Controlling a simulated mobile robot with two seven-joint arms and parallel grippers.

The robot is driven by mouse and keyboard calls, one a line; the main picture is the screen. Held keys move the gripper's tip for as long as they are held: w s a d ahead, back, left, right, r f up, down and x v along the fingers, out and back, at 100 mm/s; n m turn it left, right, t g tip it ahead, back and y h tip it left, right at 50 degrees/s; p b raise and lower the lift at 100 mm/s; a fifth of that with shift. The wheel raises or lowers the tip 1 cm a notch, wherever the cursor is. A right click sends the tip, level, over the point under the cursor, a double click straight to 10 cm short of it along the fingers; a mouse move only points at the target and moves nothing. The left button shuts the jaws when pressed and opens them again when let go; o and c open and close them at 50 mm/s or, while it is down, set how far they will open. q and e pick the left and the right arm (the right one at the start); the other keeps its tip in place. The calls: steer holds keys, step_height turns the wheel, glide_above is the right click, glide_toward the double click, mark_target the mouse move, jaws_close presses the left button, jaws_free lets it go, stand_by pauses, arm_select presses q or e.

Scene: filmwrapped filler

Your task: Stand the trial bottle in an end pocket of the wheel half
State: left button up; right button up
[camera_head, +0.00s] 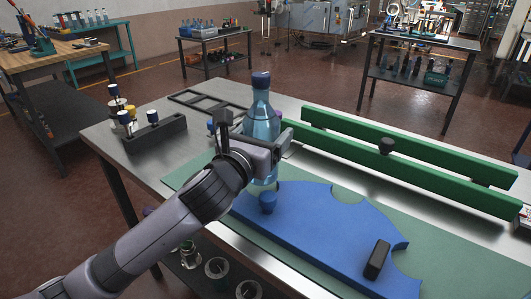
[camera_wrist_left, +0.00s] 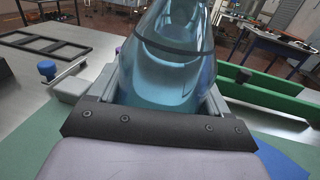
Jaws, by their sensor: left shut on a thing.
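The trial bottle (camera_head: 261,122) is clear blue with a dark blue cap and stands upright in my left gripper (camera_head: 270,150). In the left wrist view the bottle (camera_wrist_left: 172,65) fills the space between the fingers. The wheel half (camera_head: 315,228) is a flat blue plate with scooped pockets along its edge, lying on a green mat. The bottle's lower end is at the plate's far left end, behind a blue knob (camera_head: 268,201). My gripper and wrist partly hide it, and I cannot tell whether it touches the mat or sits in the pocket. My right gripper is not in view.
Green guide rails (camera_head: 400,152) with a black knob run along the table's far side. A black block (camera_head: 376,259) stands on the plate's right part. A dark holder with small capped pieces (camera_head: 152,131) and a black frame (camera_head: 205,101) lie at left. The green mat (camera_head: 450,270) is clear at right.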

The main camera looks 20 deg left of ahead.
arm_select(q)
steer(key=shift+f+b, duration=0.4)
steer(key=shift+f, duration=1.45)
steer(key=shift+f, duration=0.2)
steer(key=o, duration=1.5)
steer(key=shift+c, duration=0.2)
steer(key=shift+s+r, duration=0.1)
steer(key=shift+s, duration=0.05)
steer(key=s, duration=0.4)
steer(key=s+a, duration=0.1)
steer(key=s, duration=0.6)
steer(key=shift+s+a, duration=0.3)
steer(key=shift+a, duration=0.1)
